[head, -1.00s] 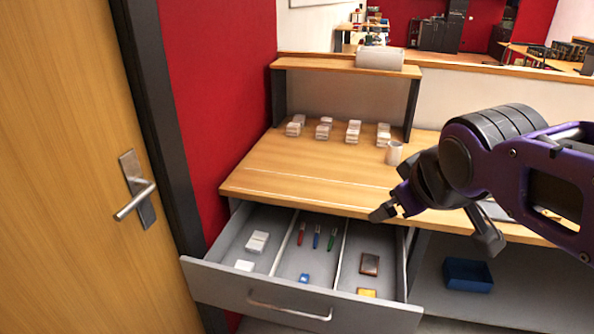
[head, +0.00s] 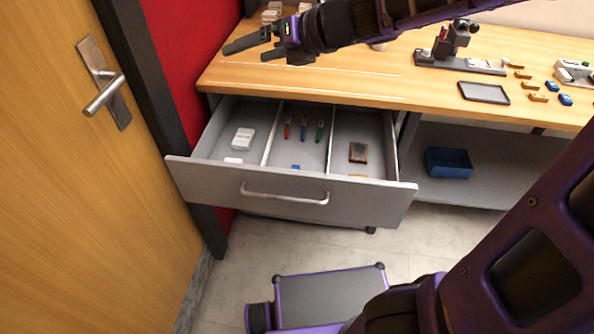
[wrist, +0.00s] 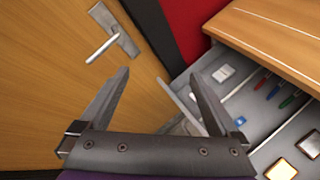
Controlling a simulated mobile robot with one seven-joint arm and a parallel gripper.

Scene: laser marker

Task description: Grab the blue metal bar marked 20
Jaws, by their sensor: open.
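A small blue piece (head: 296,167) lies in the middle compartment of the open drawer, mostly hidden by the drawer front. It also shows in the wrist view (wrist: 240,120), with a pale mark too small to read. Two more small blue bars, one farther back (head: 551,85) and one nearer (head: 566,99), lie on the desk at the right. No number is legible on any of them. My gripper (head: 246,52) is open and empty, above the left part of the desk in the head view. In the wrist view its fingers (wrist: 160,76) are spread, with the door and drawer beyond.
The open drawer (head: 230,176) also holds white boxes, red, blue and green pens and a brown-framed piece. A dark tray (head: 484,93), brass-coloured bars (head: 538,97) and a microscope-like device (head: 455,40) stand on the desk. A blue bin (head: 448,163) sits below. The door (head: 60,200) is left.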

